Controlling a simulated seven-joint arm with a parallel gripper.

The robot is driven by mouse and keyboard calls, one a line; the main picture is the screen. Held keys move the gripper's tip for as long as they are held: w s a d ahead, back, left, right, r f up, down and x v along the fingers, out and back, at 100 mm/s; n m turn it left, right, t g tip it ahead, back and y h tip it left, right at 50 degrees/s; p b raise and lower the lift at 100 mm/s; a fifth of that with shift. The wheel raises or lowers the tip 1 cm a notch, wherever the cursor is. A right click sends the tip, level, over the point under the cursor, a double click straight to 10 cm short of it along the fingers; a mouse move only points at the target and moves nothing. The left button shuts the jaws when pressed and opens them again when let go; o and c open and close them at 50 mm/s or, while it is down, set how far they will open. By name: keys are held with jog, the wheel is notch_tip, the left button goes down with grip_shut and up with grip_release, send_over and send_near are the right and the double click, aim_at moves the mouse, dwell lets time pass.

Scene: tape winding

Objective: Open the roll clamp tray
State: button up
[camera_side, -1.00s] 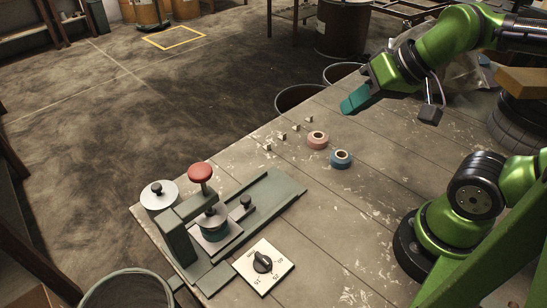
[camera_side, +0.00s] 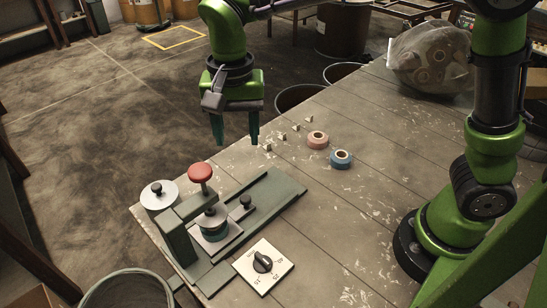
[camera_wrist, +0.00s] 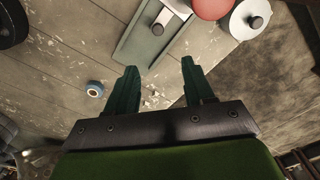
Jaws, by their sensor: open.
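The grey-green winding device stands at the near left of the bench, with a long flat rail (camera_side: 278,188). A tray (camera_side: 229,235) with a small dark knob (camera_side: 246,202) sits at the rail's near end. A red mushroom knob (camera_side: 200,173) stands above. My gripper (camera_side: 236,140) points down above and behind the rail, open and empty. In the wrist view, the rail (camera_wrist: 139,46) and tray knob (camera_wrist: 158,29) lie beyond my open fingers (camera_wrist: 159,66).
A silver disc with a black knob (camera_side: 160,196) is left of the post. A dial plate (camera_side: 263,267) lies in front. Pink tape (camera_side: 317,140), blue tape (camera_side: 341,159) and several small pale pieces (camera_side: 282,136) lie behind right. A bin (camera_side: 128,290) stands at front left.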

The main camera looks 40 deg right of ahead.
aim_at(246, 197)
notch_tip(246, 197, down, 17)
jog(key=shift+s+d+f, duration=0.1)
dwell(0.4)
jog(key=shift+c, duration=0.3)
grip_shut()
